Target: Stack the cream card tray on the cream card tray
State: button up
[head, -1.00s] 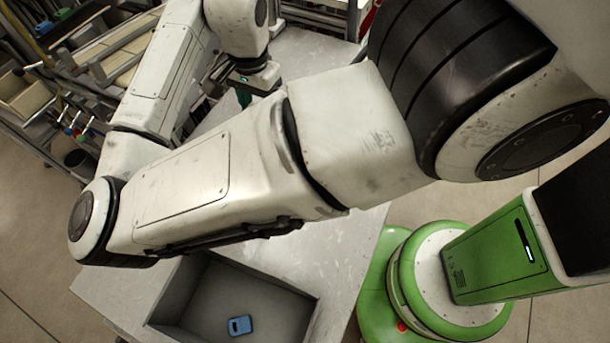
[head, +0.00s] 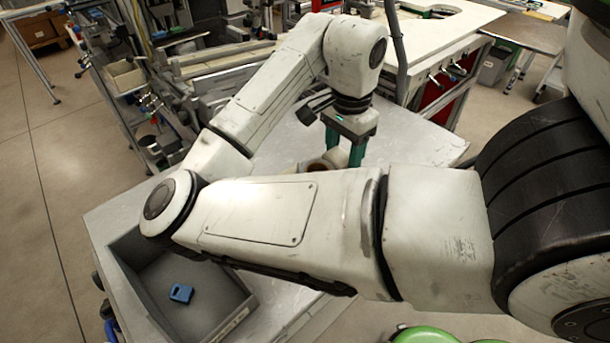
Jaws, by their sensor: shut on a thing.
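My gripper (head: 344,150) hangs over the far part of the grey table, its green fingers pointing down. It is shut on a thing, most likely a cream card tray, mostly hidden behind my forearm. A small pale and reddish-brown patch (head: 327,163) shows beside the fingers; I cannot tell whether it belongs to the held thing or to another one. No second cream card tray can be made out. I cannot tell whether the held thing touches anything below.
A grey open bin (head: 217,309) at the table's near left holds a small blue thing (head: 181,293). The grey table (head: 415,145) looks bare at the right beyond my forearm. Shelving and a white-topped bench (head: 440,40) stand behind it.

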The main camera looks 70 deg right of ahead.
jog(key=w+d+f, duration=0.2)
jog(key=w+d+f+b, duration=0.1)
jog(key=w+d+f, duration=0.1)
jog(key=w+f, duration=0.1)
jog(key=w+d+f, duration=0.2)
jog(key=w, duration=0.1)
jog(key=shift+d+f, duration=0.15)
jog(key=shift+f, duration=0.05)
jog(key=shift+w+d+f, duration=0.2)
jog(key=shift+w+f, duration=0.15)
jog(key=shift+f, duration=0.1)
jog(key=shift+w+d+f, duration=0.1)
jog(key=shift+f, duration=0.8)
jog(key=shift+w+d+f, duration=0.1)
jog(key=shift+f, duration=0.9)
jog(key=o, duration=1.2)
jog(key=shift+c, duration=0.2)
notch_tip(320, 180, up, 12)
jog(key=shift+p, duration=0.3)
jog(key=shift+r, duration=0.2)
